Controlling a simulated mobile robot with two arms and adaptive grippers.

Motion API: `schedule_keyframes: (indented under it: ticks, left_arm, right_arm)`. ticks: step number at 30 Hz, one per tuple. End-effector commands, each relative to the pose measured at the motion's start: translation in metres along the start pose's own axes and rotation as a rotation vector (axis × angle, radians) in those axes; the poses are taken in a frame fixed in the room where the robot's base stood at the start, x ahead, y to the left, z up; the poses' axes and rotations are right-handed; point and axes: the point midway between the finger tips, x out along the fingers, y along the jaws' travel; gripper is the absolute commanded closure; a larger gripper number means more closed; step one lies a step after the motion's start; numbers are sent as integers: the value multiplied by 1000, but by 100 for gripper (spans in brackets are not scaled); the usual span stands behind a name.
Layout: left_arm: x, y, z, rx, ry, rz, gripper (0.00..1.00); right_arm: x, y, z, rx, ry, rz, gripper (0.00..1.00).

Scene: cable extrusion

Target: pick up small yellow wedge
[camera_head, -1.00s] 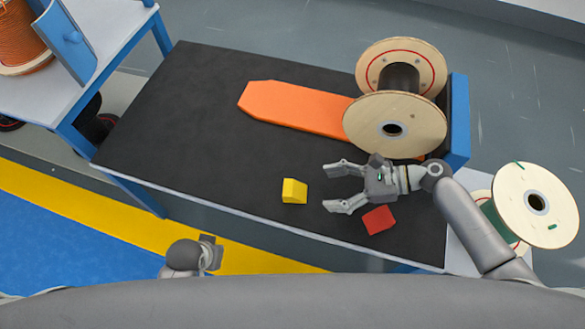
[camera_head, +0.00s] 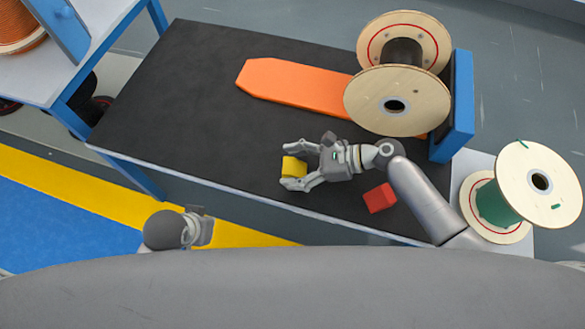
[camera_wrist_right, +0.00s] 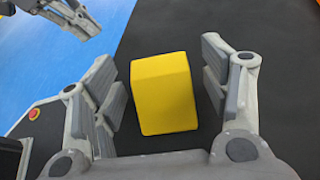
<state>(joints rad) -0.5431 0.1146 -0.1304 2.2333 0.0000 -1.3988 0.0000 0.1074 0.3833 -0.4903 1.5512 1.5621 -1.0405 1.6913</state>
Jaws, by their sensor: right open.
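The small yellow wedge (camera_head: 293,167) sits on the black table top near its front edge. In the right wrist view the yellow wedge (camera_wrist_right: 163,93) lies between the two fingers, with a gap visible on each side. My right gripper (camera_head: 291,167) is open around the wedge, reaching in from the right; its fingers (camera_wrist_right: 170,90) frame the wedge in the wrist view. My left gripper (camera_head: 203,229) is at the lower left, off the table's front edge; its fingers are too small and turned to read.
A red block (camera_head: 380,197) lies on the table just below my right forearm. An orange board (camera_head: 290,84) lies behind, leading to a wooden cable spool (camera_head: 375,105). A blue bracket (camera_head: 459,110) stands at the right end. The table's left part is clear.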

Motion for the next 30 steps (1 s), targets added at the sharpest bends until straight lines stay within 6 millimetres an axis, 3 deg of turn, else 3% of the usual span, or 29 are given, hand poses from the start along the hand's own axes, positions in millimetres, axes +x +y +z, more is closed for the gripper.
schedule_keyframes:
  ticks: [8,20,30]
  left_arm:
    - [-3,0,0,0,0,-1,100]
    - [-3,0,0,-1,0,-1,100]
    - [-3,0,-1,-1,2,-1,100]
  right_arm:
    - [3,0,0,0,1,-1,30]
    - [3,0,0,0,1,-1,79]
    - [2,0,2,-1,0,-2,80]
